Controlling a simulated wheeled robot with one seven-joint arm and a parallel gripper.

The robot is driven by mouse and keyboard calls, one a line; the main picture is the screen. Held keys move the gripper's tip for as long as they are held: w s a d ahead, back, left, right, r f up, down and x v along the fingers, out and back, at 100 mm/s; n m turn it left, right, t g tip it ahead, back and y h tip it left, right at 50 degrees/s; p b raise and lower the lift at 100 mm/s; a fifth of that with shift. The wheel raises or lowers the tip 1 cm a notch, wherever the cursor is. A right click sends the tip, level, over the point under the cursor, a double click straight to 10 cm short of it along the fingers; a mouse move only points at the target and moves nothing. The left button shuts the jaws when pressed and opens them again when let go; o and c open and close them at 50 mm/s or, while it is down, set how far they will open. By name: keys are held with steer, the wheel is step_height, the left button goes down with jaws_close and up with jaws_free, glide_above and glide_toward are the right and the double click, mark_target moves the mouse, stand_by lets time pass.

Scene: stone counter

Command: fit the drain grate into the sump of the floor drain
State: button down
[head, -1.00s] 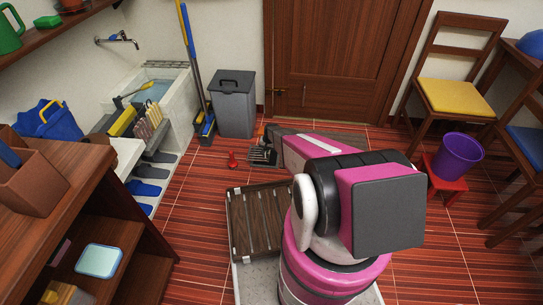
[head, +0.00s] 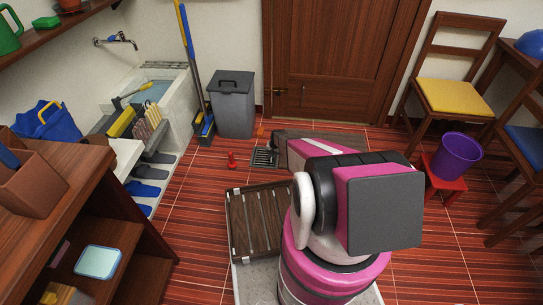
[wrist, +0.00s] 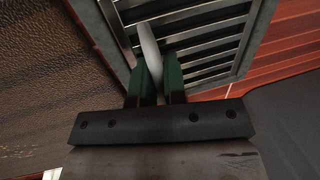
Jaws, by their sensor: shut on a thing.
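The drain grate, a grey metal square with parallel slats, lies near the floor beyond my arm in the head view (head: 265,157). It also fills the top of the wrist view (wrist: 205,52). My gripper (wrist: 159,78) has green-padded fingers shut on a pale grey upright bar (wrist: 149,45) that stands in front of the slats and seems to be the grate's handle. In the head view my arm hides the gripper. The sump is not clearly visible; I cannot tell whether the grate is seated in it.
A slatted wooden board (head: 262,222) lies in front of the grate. A grey bin (head: 233,103) and brooms stand behind. A purple bucket (head: 457,156) rests on a red stool at right.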

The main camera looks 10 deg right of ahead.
steer(key=c, duration=1.2)
jaws_free()
steer(key=shift+d+r, duration=0.1)
steer(key=shift+r, duration=0.45)
steer(key=v, duration=1.1)
steer(key=s+a+r+n, duration=0.1)
steer(key=s+a+r, duration=0.1)
steer(key=s+r, duration=0.9)
steer(key=s+a+r+n+h, duration=0.1)
steer(key=s+a+r, duration=0.1)
steer(key=s+r, duration=1)
steer(key=s+a+r+n+h, duration=0.1)
steer(key=s+a+r, duration=0.1)
steer(key=s+r, duration=0.9)
steer(key=shift+s+a+r+n+g, duration=0.1)
steer(key=shift+s+r+n+g, duration=0.1)
steer(key=shift+r, duration=1.5)
steer(key=shift+s+a+r+n+g, duration=0.1)
steer(key=shift+r+g, duration=0.1)
steer(key=shift+r, duration=1.45)
